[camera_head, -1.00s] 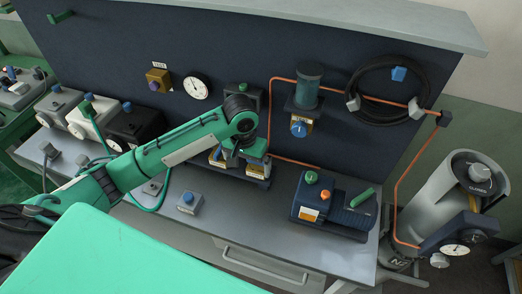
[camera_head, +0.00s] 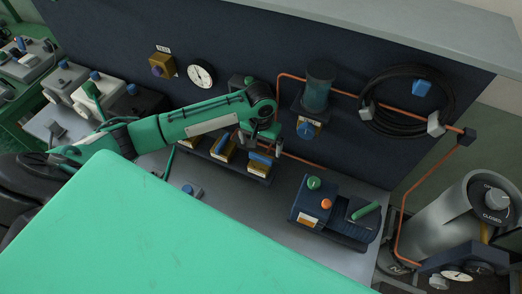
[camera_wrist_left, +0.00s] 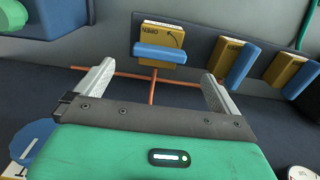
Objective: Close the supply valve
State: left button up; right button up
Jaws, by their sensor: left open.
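Several yellow blocks with blue bar handles sit in a row at the base of the dark panel. The rightmost valve (camera_head: 261,160) in the head view has its blue handle (camera_wrist_left: 160,53) and an "OPEN" label with a curved arrow in the wrist view. No label reading "supply" is legible. My left gripper (camera_head: 259,146) is open and empty above this valve. In the wrist view, the handle lies beyond and between the fingertips (camera_wrist_left: 157,72), crosswise and apparently untouched. The gripper partly hides the row in the head view. My right gripper is not in view.
A copper pipe (camera_head: 278,95) runs close behind the valve. A blue round knob (camera_head: 308,130) under a glass cylinder (camera_head: 317,88) is to the right. A blue pump box (camera_head: 318,205) stands on the bench. A grey gas cylinder (camera_head: 440,220) stands at right.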

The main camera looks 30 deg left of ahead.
aim_at(261, 156)
pick_arm(q)
notch_tip(261, 156, down, 5)
jog(key=shift+w+f+p, duration=0.1)
jog(key=shift+f+p, duration=0.1)
jog(key=shift+p, duration=0.45)
jog(key=shift+f, duration=0.35)
jog(key=shift+c, duration=0.4)
jog(key=c, duration=0.9)
jog(key=shift+o, duration=0.2)
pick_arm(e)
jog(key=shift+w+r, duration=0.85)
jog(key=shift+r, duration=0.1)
